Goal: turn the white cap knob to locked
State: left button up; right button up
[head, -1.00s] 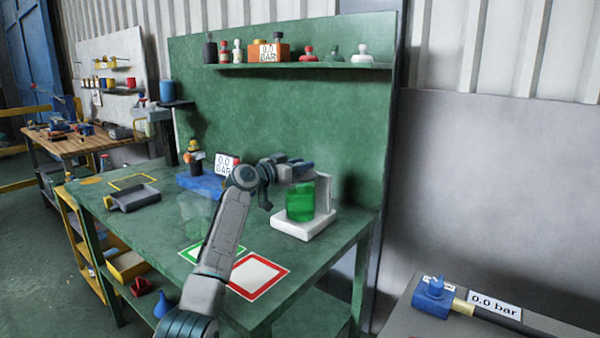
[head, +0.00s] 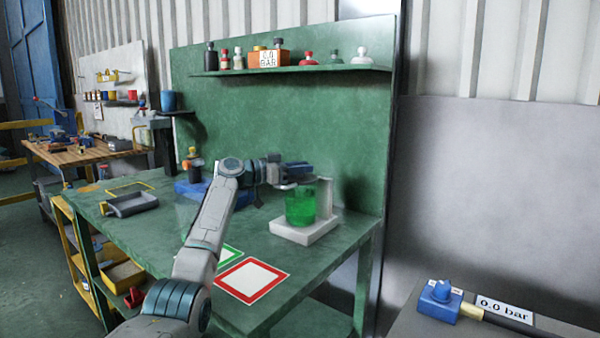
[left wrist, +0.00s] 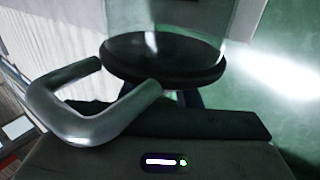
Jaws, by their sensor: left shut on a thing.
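A clear green canister (head: 300,208) stands upright on a white base (head: 304,232) with a white upright bracket (head: 325,197) behind it. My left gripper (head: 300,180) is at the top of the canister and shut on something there. The gripper hides the top, so I cannot make out a white cap knob or its setting. In the left wrist view a dark round disc (left wrist: 165,62) with a clear body behind it lies ahead of the gripper, beside a bent metal bar (left wrist: 80,125). A small white-topped piece (head: 361,54) is on the shelf. My right gripper is not in view.
The green table (head: 160,235) holds a grey tray (head: 132,205), a blue block (head: 190,188) and a red-framed square (head: 252,280). A shelf (head: 300,70) with several small items hangs above. A blue valve (head: 439,300) lies on the right bench.

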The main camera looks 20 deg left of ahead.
pick_arm(q)
jog(key=shift+f+m+g+h, duration=0.1)
jog(key=shift+m+g+h, duration=0.65)
jog(key=shift+g, duration=0.25)
jog(key=o, duration=1)
jog(key=shift+d, duration=0.1)
jog(key=shift+c, duration=0.2)
jog(key=v, duration=1)
jog(key=shift+s+a+b, duration=0.2)
jog(key=shift+a+b, duration=0.15)
